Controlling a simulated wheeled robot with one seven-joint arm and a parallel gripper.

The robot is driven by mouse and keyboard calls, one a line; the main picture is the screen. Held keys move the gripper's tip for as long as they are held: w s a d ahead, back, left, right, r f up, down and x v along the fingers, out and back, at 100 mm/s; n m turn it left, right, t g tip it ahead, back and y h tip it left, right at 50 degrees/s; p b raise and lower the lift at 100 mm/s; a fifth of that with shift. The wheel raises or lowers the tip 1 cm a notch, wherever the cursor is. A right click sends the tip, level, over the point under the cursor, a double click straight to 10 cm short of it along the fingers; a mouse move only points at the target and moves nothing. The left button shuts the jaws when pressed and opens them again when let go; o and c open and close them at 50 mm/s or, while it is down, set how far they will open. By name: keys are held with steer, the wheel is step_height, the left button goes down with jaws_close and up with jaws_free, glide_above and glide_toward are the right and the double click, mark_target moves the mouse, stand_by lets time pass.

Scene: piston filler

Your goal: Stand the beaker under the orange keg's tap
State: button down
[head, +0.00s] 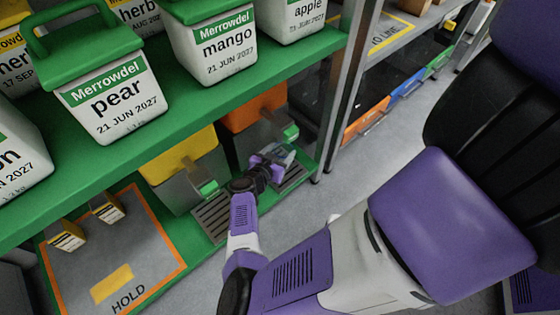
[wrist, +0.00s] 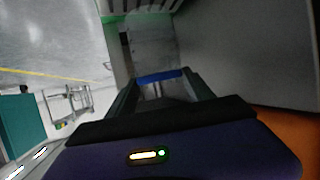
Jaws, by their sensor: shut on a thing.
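The orange keg (head: 250,112) stands on the lower green shelf, with a grey front and a green-handled tap (head: 290,132). My gripper (head: 272,163) is at this keg's front, just below the tap. It is shut on the beaker (head: 284,155), a small clear vessel partly hidden by the fingers. In the wrist view a blue band (wrist: 160,77) shows between the fingers, seemingly on the beaker. The beaker is close above or on the slotted drip tray (head: 292,179); I cannot tell whether it touches. Whether it is exactly under the spout is also unclear.
A yellow keg (head: 187,165) with its own tap and drip tray (head: 213,215) stands to the left. A HOLD mat (head: 150,235) with yellow cartons lies further left. The upper shelf (head: 180,115) with labelled tubs overhangs. A metal post (head: 338,110) stands at right.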

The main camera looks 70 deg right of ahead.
mark_target(281, 160)
step_height(281, 160, down, 4)
steer(key=b, duration=0.2)
steer(key=shift+f+b, duration=0.2)
steer(key=shift+b, duration=0.2)
steer(key=shift+w+f, duration=0.1)
steer(key=shift+f, duration=0.1)
steer(key=shift+d+r, duration=0.1)
steer(key=shift+c, duration=2)
jaws_free()
